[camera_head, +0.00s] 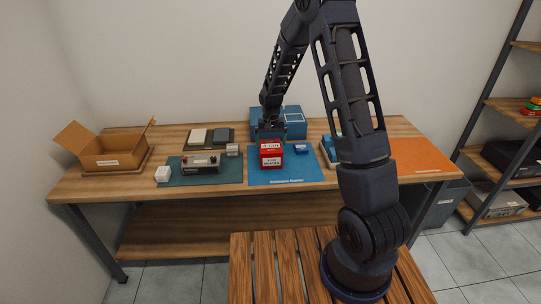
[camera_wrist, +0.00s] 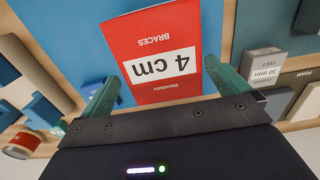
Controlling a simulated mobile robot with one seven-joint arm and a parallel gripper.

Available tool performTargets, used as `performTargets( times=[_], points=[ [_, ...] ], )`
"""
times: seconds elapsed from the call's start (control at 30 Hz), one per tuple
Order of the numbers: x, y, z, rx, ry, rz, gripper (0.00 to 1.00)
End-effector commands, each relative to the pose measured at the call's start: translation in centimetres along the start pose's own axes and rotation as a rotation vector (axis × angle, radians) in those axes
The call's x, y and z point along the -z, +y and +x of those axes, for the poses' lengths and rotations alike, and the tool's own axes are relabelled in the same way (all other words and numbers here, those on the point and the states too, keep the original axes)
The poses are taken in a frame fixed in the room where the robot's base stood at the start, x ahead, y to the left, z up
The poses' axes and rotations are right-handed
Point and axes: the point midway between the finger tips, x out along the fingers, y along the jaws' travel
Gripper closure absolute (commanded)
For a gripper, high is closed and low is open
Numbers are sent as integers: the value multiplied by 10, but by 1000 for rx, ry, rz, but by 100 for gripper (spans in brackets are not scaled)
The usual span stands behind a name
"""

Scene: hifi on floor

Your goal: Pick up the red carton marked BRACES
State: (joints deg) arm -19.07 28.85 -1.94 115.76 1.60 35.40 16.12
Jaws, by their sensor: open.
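The red carton marked BRACES (camera_head: 271,155) stands on the blue mat on the workbench. In the wrist view the carton (camera_wrist: 150,32) fills the upper middle, its lettering upside down with a white "4 cm" label. My gripper (camera_head: 268,131) is just behind and above the carton in the head view, pointing down. In the wrist view my gripper (camera_wrist: 163,84) is open, with a green finger on each side of the carton's near end. Both fingertips appear close to its sides; I cannot tell whether they touch or how deep they reach.
A small blue box (camera_head: 301,149) is right of the carton, and a blue case (camera_head: 293,122) stands behind. A grey device (camera_head: 201,163) and small white boxes are left. An open cardboard box (camera_head: 108,152) is far left. An orange mat (camera_head: 420,155) lies clear at right.

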Motion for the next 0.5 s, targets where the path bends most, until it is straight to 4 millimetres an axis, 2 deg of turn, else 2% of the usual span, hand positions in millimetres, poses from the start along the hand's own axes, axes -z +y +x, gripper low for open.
performTargets(
  times=[0.4,0.5],
  points=[
    [-8,-2,46,0,-2,1,0],
    [-8,-2,50,0,0,1,0]
  ],
)
